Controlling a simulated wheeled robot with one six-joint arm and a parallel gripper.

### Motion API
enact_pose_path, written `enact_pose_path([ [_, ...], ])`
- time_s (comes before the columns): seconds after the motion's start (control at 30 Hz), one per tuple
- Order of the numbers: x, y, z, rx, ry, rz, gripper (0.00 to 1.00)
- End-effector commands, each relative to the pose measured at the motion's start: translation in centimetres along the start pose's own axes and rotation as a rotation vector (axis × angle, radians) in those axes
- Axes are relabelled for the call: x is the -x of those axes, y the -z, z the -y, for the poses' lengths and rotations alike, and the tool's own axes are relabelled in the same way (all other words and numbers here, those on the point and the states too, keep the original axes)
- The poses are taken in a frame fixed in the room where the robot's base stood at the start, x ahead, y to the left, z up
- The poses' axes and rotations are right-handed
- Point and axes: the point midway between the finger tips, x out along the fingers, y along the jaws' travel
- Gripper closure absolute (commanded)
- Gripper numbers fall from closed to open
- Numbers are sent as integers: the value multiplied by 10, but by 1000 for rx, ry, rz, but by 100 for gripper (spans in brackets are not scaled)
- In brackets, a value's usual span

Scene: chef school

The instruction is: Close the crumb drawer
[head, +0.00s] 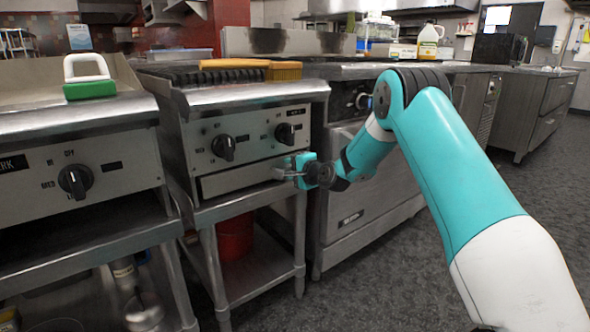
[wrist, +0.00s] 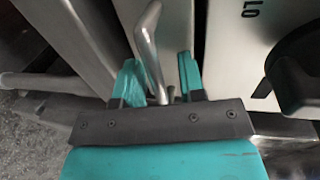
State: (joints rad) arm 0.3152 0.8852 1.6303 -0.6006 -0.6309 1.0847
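The crumb drawer (head: 235,181) is the long, low metal front below the two black knobs of the middle grill unit. In the head view its front looks nearly in line with the control panel; I cannot tell exactly how far out it is. My gripper (head: 284,173) is at the right end of the drawer front. In the wrist view a metal bar handle (wrist: 148,40) reaches down between the two teal fingertips of my gripper (wrist: 160,78). The fingers stand apart with gaps beside the bar, so they are open around it. The drawer's front surface (wrist: 178,30) shows behind the handle.
The control panel (wrist: 232,60) with a black knob (wrist: 295,80) is close beside the gripper. A red bucket (head: 235,238) stands on the shelf below. A steel oven (head: 365,205) is to the right. Open floor (head: 470,215) lies further right.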

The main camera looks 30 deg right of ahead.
Motion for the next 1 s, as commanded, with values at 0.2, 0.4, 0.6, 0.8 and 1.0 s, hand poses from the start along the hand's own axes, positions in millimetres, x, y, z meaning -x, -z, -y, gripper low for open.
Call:
enact_pose_path([
  [0.2,25,1,2,-2,-2,-2,63],
  [0.4,75,2,2,-4,-3,-4,63],
  [0.6,125,1,0,-5,-3,-5,63],
  [0.8,159,0,-1,-3,-2,-2,63],
  [1.0,172,-1,0,-1,1,0,63],
])
